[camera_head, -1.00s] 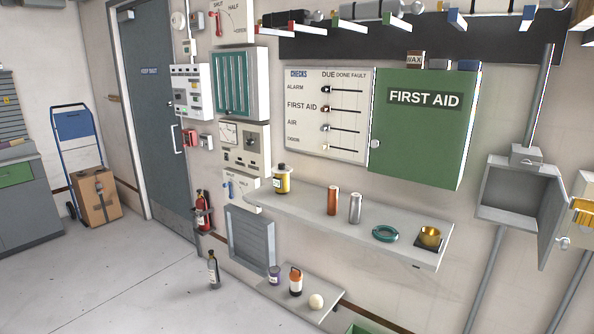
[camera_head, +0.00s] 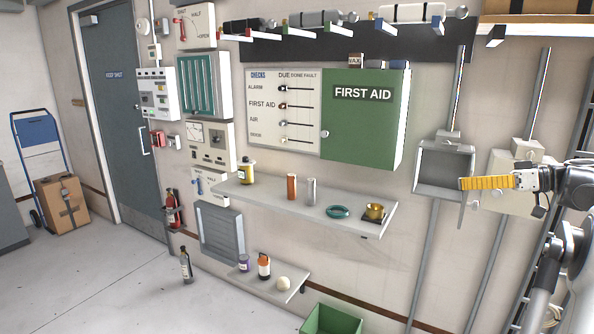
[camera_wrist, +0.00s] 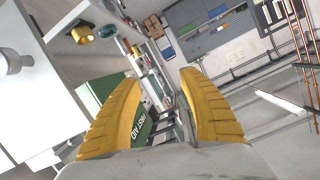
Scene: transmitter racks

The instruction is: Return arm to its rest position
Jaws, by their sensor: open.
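My gripper (camera_head: 464,184) is at the right of the head view, its yellow fingers pointing left in front of the open grey wall box (camera_head: 443,166). In the wrist view the two yellow fingers of my gripper (camera_wrist: 160,82) stand wide apart with nothing between them. My arm reaches in from the right edge of the head view.
A shelf (camera_head: 345,226) holds a brass cup (camera_head: 375,211), a teal ring (camera_head: 338,212) and cylinders. Left of the gripper hangs the green first aid cabinet (camera_head: 362,120). A green bin (camera_head: 331,319) stands below. Open floor (camera_head: 120,285) lies to the left.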

